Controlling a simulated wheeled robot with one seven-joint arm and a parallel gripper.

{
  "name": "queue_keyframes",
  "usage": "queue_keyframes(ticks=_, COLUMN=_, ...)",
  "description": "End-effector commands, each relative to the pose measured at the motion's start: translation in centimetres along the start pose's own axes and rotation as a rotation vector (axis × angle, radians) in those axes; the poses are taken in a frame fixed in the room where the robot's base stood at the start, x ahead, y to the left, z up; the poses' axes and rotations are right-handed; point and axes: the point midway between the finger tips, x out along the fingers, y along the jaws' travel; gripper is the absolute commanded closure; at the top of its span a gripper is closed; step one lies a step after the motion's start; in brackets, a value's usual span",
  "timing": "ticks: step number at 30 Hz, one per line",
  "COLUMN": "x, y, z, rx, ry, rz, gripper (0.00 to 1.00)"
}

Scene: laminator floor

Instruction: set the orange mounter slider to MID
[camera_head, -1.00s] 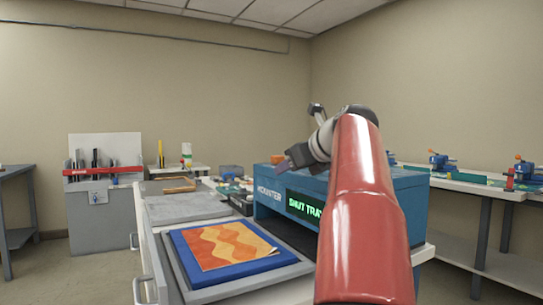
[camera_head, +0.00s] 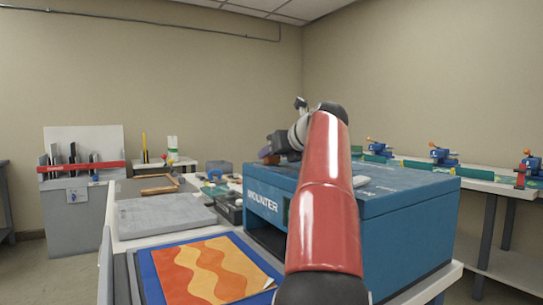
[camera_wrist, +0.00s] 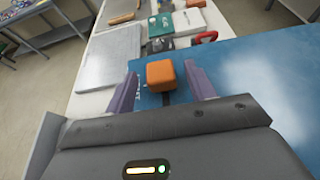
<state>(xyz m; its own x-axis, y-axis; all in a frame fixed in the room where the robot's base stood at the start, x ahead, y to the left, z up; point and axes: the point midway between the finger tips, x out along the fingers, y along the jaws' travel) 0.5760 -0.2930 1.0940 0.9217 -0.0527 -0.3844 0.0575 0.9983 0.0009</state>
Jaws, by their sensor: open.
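The blue mounter (camera_head: 405,225) stands on the bench, with "MOUNTER" lettered on its front. Its orange slider (camera_wrist: 160,76) is a block on the blue top, over a dark slot, in the wrist view. My gripper (camera_wrist: 160,72) is open, with one purple-grey finger on each side of the slider. I see a gap on both sides. In the head view my gripper (camera_head: 271,152) is over the mounter's far left top corner and mostly hides the slider. My red arm covers most of the mounter's display. I cannot read the slider's position marks.
A blue tray with an orange wavy-patterned sheet (camera_head: 205,270) lies in front of the mounter. A grey slab (camera_head: 165,214) and small tools lie to the left. A grey tool rack (camera_head: 80,210) stands further left. A side bench (camera_head: 480,182) with blue devices runs along the right wall.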

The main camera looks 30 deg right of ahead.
Motion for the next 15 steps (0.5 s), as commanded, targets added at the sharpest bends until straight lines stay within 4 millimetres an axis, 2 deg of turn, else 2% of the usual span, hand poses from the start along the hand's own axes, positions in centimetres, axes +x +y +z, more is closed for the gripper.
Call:
queue_keyframes(ticks=1, x=0.8, y=0.0, z=0.0, rx=-0.001, ry=0.001, rz=0.0, gripper=0.45)
queue_keyframes(ticks=6, x=2.4, y=0.0, z=0.1, rx=-0.002, ry=-0.001, rz=0.0, gripper=0.45)
queue_keyframes(ticks=15, x=2.7, y=0.0, z=0.1, rx=-0.001, ry=-0.002, rz=0.0, gripper=0.45)
